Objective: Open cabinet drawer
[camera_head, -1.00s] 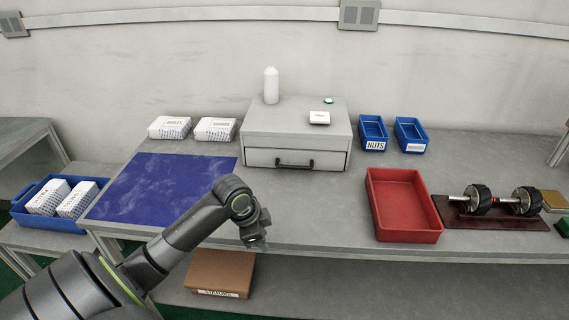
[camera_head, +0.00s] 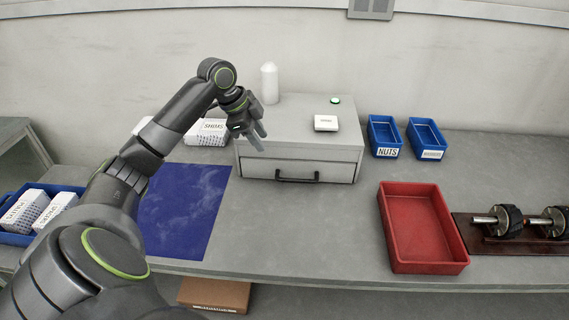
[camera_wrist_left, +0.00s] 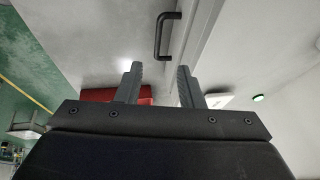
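The grey cabinet (camera_head: 300,135) stands at the back of the workbench. Its drawer (camera_head: 325,170) looks shut, and a dark bar handle (camera_head: 297,176) sits on its front. My left gripper (camera_head: 257,139) is in front of the cabinet's upper left part, above and to the left of the handle. In the left wrist view the two fingers of the left gripper (camera_wrist_left: 160,88) stand apart with nothing between them. The handle (camera_wrist_left: 166,36) lies beyond the fingertips there, apart from them. My right gripper is not in view.
A white bottle (camera_head: 270,83), a small white box (camera_head: 326,122) and a green button (camera_head: 336,100) are on the cabinet top. Blue bins (camera_head: 384,150) and a red tray (camera_head: 462,264) stand to the right. A blue mat (camera_head: 190,220) lies left. The bench before the drawer is clear.

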